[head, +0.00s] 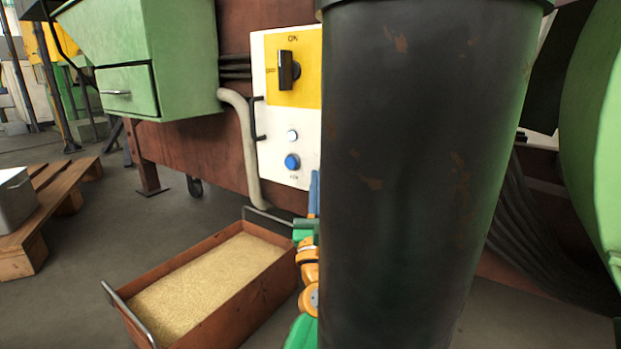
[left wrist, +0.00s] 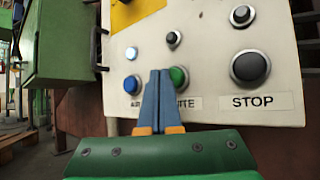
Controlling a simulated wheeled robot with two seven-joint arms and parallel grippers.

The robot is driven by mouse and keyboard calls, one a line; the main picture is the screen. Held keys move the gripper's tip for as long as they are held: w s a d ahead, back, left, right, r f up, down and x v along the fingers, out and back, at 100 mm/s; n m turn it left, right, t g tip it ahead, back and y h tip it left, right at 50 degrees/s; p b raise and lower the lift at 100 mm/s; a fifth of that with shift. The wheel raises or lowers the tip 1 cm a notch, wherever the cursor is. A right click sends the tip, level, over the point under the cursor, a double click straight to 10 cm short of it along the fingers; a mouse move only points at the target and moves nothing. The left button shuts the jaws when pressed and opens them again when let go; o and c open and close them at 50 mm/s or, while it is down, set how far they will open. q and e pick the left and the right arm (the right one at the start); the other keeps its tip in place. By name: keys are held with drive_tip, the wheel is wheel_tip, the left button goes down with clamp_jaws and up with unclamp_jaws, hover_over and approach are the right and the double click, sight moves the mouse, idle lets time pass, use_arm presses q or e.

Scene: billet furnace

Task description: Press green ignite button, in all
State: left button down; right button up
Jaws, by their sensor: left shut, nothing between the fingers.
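The green ignite button (left wrist: 179,77) is on the white control panel (left wrist: 210,110) in the left wrist view, above a label partly covered by my fingers. My left gripper (left wrist: 160,73) is shut and empty, its blue fingers pointing at the panel. The fingertips overlap the left edge of the green button; I cannot tell whether they touch it. In the head view the left gripper (head: 314,180) is mostly hidden behind a dark column, in front of the panel (head: 263,130). The green button is hidden there. My right gripper is not in view.
A lit blue button (left wrist: 132,83), a small black knob (left wrist: 173,39) and a black STOP button (left wrist: 250,67) surround the green one. The dark rusty column (head: 420,170) blocks the head view. A sand-filled box (head: 235,303) stands on the floor below.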

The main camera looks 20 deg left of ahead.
use_arm(q)
drive_tip(key=shift+d, duration=0.1)
drive_tip(key=shift+w+b, duration=0.4)
idle(0.6)
idle(0.3)
drive_tip(key=shift+s+p, duration=0.65)
drive_tip(key=shift+s, duration=0.15)
drive_tip(key=s+p, duration=0.2)
drive_tip(key=s, duration=0.1)
drive_tip(key=s+p, duration=0.1)
drive_tip(key=s, duration=0.1)
drive_tip(key=shift+a, duration=0.4)
